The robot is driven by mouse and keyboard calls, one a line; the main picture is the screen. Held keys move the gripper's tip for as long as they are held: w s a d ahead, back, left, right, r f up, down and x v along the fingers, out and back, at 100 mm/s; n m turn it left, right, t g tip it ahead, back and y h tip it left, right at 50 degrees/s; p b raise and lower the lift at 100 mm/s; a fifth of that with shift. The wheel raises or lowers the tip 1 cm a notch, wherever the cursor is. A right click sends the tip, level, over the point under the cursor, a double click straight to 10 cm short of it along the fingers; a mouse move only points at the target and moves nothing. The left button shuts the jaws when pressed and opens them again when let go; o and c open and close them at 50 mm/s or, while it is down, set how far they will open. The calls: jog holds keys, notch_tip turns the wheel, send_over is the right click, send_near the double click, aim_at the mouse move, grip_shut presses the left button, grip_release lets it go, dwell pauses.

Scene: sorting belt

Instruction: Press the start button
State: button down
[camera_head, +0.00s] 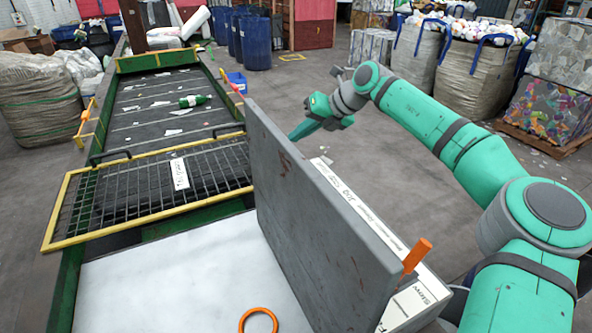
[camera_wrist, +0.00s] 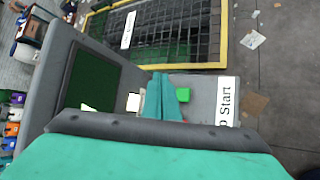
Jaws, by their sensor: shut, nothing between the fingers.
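In the head view my gripper (camera_head: 296,136) points down and left behind the top edge of the grey panel housing (camera_head: 320,220). The housing's back faces that camera, so the button is hidden there.
A dark green screen (camera_wrist: 92,80) and a white square (camera_wrist: 133,102) are on the panel's left part. An orange handle (camera_head: 417,255) stands up near the housing.

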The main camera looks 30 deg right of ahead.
jog(key=shift+d+f, duration=0.2)
jog(key=shift+f, duration=3.85)
jog(key=shift+f, duration=0.1)
jog(key=shift+f, duration=0.3)
